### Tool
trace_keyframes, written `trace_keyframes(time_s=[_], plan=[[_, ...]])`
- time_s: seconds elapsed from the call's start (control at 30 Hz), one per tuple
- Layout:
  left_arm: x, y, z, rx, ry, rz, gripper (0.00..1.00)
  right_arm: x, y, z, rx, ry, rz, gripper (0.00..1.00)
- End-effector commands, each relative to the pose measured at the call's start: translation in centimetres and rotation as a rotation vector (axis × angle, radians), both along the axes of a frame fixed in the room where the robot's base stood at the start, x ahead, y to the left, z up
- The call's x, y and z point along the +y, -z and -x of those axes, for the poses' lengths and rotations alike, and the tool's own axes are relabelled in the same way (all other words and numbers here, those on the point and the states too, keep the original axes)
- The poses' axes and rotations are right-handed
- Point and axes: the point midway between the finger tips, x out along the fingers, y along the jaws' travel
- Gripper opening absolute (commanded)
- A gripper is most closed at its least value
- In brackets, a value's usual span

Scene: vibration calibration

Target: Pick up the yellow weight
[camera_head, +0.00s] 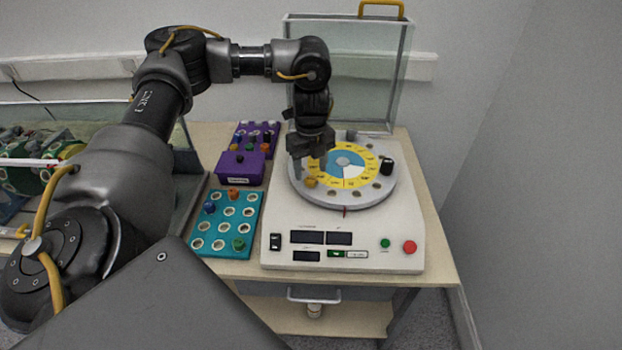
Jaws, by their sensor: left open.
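The yellow weight (311,182) sits at the left front edge of the round dial plate (375,194) on the white calibration machine (340,225). My left gripper (311,170) reaches in from above and points down, with its open fingers just above or around the weight. The view does not show whether the fingers touch it. A black weight (387,166) stands at the right of the plate. My right gripper is not in view.
A teal tray (227,226) holds orange, blue and green weights among empty holes. A purple box (240,168) and purple rack (270,130) stand behind it. The machine's clear lid (375,75) stands raised at the back. A glass tank is at left.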

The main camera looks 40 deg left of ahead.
Motion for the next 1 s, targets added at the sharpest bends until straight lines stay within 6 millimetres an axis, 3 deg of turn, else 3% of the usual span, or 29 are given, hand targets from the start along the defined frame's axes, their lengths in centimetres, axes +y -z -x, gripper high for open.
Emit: trace_keyframes(time_s=[0.2,0.5,0.83,1.0], plan=[[-0.1,2.6,0.0,0.001,-0.001,0.001,0.54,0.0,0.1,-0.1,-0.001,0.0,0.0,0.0],[-0.1,2.9,0.0,-0.001,-0.001,-0.001,0.52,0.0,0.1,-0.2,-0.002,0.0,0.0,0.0],[-0.1,2.9,0.0,0.0,0.0,-0.001,0.09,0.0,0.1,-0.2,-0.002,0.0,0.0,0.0],[-0.1,2.9,0.0,-0.001,0.0,-0.001,0.06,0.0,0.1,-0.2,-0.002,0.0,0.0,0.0]])
